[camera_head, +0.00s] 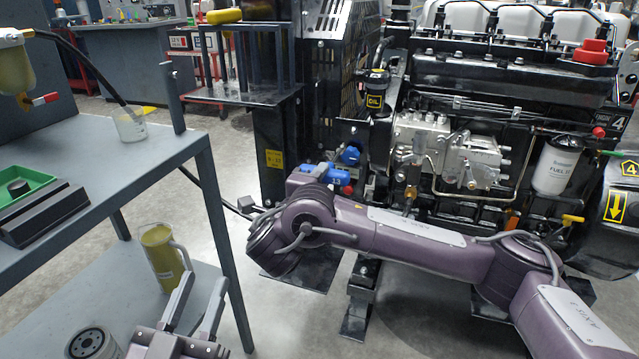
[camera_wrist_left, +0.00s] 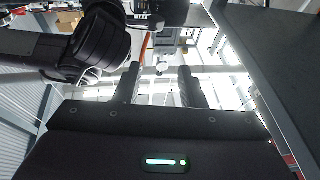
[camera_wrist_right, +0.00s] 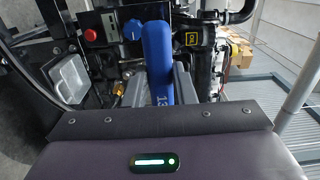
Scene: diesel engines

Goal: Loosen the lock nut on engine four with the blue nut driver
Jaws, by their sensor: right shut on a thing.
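The blue nut driver (camera_wrist_right: 157,60), its handle marked 13, stands between the fingers of my right gripper (camera_wrist_right: 159,84), which is shut on it. Engine four (camera_head: 480,100), a black diesel with a 4 plate, fills the right side. Its silver injection pump (camera_head: 448,148) faces me. I cannot make out the lock nut. My left gripper (camera_head: 196,300) is open and empty near the lower left; its spread fingers (camera_wrist_left: 160,85) also show in the left wrist view.
A grey bench (camera_head: 90,150) at left holds a green tray (camera_head: 35,183) and a beaker (camera_head: 130,124). A yellowish jug (camera_head: 163,258) and a filter (camera_head: 93,342) stand on its lower shelf. A blue knob (camera_head: 351,156) and red button lie close to the driver.

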